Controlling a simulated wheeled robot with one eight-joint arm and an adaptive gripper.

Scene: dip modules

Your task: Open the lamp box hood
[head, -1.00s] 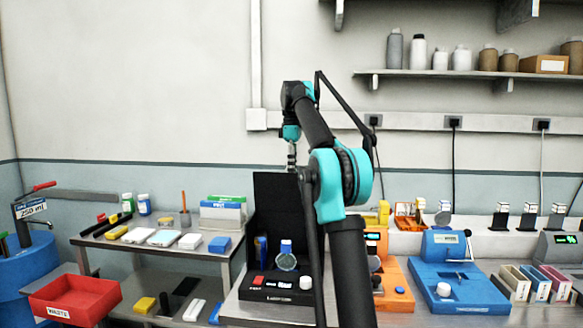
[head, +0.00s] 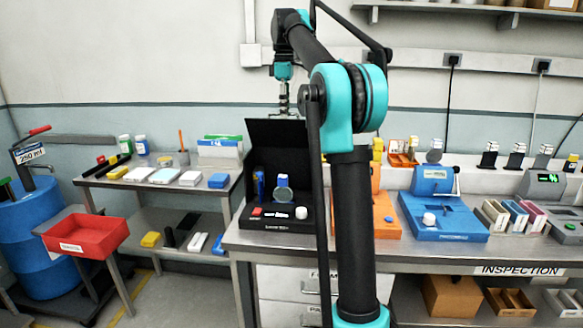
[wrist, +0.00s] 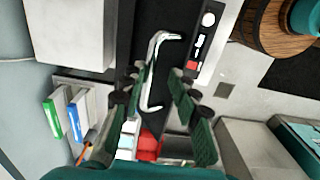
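The lamp box (head: 283,224) is a black box with a red button and a white knob, at the left end of the bench in the head view. Its black hood (head: 265,140) stands up as a tall panel at the back of the box, with the front uncovered. My gripper (head: 284,110) is at the hood's top edge, pointing down; its fingertips are hard to make out there. In the wrist view my gripper (wrist: 158,92) has its fingers apart, with a silver bent handle (wrist: 153,70) on the black surface between them. Contact with the handle cannot be told.
A blue bottle (head: 259,185) and a round lens-like piece (head: 283,188) are at the box. An orange unit (head: 385,215) and a blue unit (head: 440,218) stand to the right. A side table (head: 150,180) with small items and a red waste bin (head: 85,235) are left.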

